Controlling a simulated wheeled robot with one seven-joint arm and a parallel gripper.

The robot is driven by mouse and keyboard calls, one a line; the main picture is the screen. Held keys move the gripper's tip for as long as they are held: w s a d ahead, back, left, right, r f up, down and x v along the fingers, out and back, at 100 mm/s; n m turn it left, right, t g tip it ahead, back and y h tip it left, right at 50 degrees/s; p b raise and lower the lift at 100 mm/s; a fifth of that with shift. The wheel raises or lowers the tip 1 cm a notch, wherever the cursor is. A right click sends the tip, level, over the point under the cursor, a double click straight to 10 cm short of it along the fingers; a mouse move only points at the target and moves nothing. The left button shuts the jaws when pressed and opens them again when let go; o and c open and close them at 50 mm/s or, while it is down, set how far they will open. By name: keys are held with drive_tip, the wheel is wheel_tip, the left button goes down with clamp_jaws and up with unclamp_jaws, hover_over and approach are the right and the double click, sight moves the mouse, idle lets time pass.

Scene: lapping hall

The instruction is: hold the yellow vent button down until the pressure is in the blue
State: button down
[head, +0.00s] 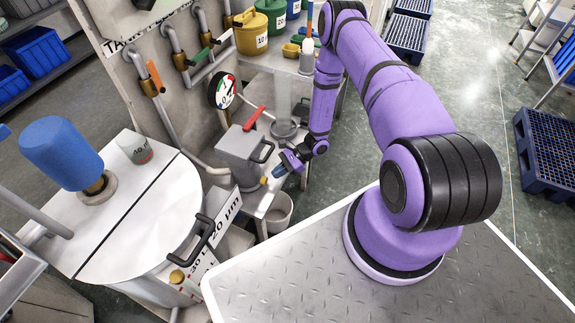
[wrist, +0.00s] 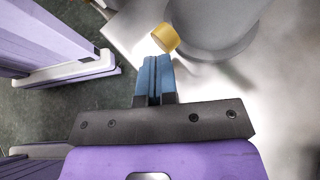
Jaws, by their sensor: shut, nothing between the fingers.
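The yellow vent button (head: 263,181) sticks out low on the side of a grey canister (head: 238,158) on the bench. It also shows in the wrist view (wrist: 165,38), just beyond my fingertips. My gripper (head: 277,171) is shut and empty, its blue fingertips (wrist: 158,60) pointing at the button. The tips are very close to the button; I cannot tell whether they touch it. A round pressure gauge (head: 222,91) with a white face and coloured bands stands behind the canister. Its needle is too small to read surely.
A grey bucket (head: 279,213) stands below the bench edge. Coloured cans (head: 250,33) stand behind. Open floor lies to the right.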

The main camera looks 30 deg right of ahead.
drive_tip(key=shift+x, duration=0.8)
drive_tip(key=shift+w, duration=0.1)
drive_tip(key=shift+w+a+f, duration=0.1)
drive_tip(key=shift+w+a, duration=0.35)
drive_tip(key=shift+a, duration=0.3)
drive_tip(key=shift+s+a, duration=0.15)
drive_tip(key=shift+a, duration=0.15)
idle(2.0)
drive_tip(key=shift+d, duration=0.5)
drive_tip(key=v, duration=1.4)
drive_tip(key=shift+d, duration=0.3)
drive_tip(key=shift+f, duration=0.1)
